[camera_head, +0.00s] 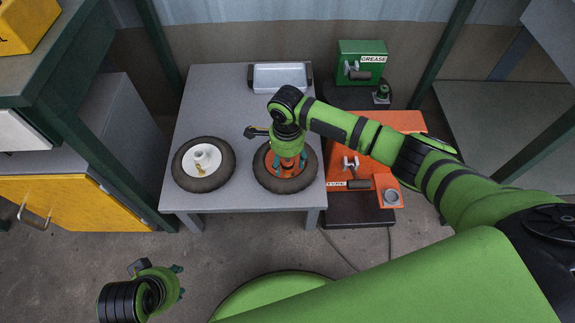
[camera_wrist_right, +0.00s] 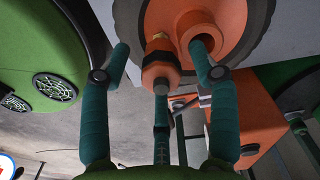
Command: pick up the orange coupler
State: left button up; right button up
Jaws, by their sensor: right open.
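The orange coupler (camera_wrist_right: 160,72), with a brass hex collar, shows in the right wrist view at the orange hub (camera_wrist_right: 178,18) of a wheel. My right gripper (camera_wrist_right: 161,58) is open, its teal fingers spread on either side of the coupler; I cannot tell whether they touch it. In the head view my right gripper (camera_head: 289,162) is over the right-hand wheel (camera_head: 262,178) on the grey table (camera_head: 228,110), and the coupler is hard to make out there. My left gripper (camera_head: 177,280) is low at the bottom left, away from the table; its opening is unclear.
A second wheel (camera_head: 222,152) with a white hub lies on the table's left. A grey tray (camera_head: 280,77) sits at the back. A green grease box (camera_head: 362,58) and an orange box (camera_head: 405,122) stand on the right. A yellow cabinet (camera_head: 75,205) is at left.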

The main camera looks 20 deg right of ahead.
aim_at(290, 161)
pick_arm(q)
jog(key=shift+r, duration=0.15)
pick_arm(e)
grip_shut()
jog(key=shift+r, duration=0.15)
jog(key=r+p, duration=0.2)
jog(key=r, duration=0.2)
jog(key=shift+s+d+r+p, duration=0.15)
jog(key=shift+d+r+p, duration=0.1)
jog(key=shift+d+p, duration=0.15)
pick_arm(q)
notch_tip(290, 161, down, 16)
jog(key=s+a+t+p, duration=0.1)
jog(key=p, duration=0.7)
jog(key=shift+m, duration=0.3)
pick_arm(e)
jog(key=s+d+r, duration=0.5)
jog(key=d+r, duration=0.4)
jog(key=shift+d, duration=0.3)
